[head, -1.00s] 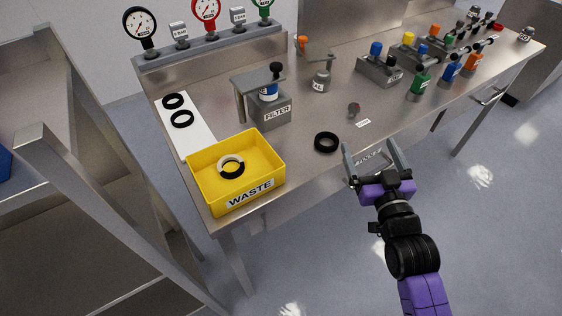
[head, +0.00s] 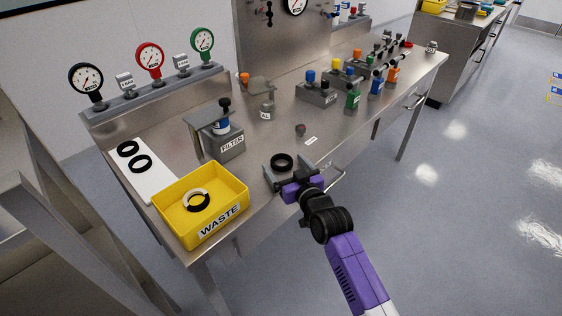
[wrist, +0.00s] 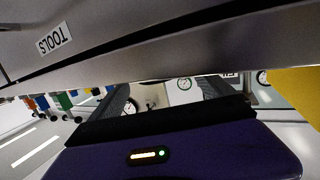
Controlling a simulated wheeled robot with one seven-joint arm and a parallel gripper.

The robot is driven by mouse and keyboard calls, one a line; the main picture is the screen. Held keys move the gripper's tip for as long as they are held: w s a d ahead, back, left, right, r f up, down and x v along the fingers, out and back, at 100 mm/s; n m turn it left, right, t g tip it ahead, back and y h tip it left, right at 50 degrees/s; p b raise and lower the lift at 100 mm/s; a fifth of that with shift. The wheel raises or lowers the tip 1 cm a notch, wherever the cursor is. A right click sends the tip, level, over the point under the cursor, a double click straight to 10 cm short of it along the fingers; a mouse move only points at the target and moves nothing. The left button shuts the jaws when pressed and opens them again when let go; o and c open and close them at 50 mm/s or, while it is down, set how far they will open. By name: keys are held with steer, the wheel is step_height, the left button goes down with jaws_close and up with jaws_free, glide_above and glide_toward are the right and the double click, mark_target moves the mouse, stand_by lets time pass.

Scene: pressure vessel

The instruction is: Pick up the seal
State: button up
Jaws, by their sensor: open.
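A black ring seal (head: 282,161) lies flat on the steel bench top near its front edge. My gripper (head: 284,165) is open and empty at that edge, its fingers showing on either side of the seal in the head view. I cannot tell whether they are level with it. In the wrist view, the fingers (wrist: 168,95) are spread, with the bench's front close by; the seal cannot be made out there. Two more black rings, a rear one (head: 128,148) and a front one (head: 141,163), lie on a white mat (head: 152,184). A black-and-white ring (head: 197,201) lies in the yellow waste tray (head: 222,221).
The filter block (head: 226,145) stands behind and left of the seal. A small knob (head: 300,129) and a label (head: 311,141) are behind it to the right. A drawer labelled TOOLS (wrist: 55,40) and its handle (head: 330,180) are at the bench front. Bare bench surrounds the seal.

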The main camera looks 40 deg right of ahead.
steer(key=shift+x, duration=0.8)
steer(key=shift+c, duration=0.2)
steer(key=c, duration=1.4)
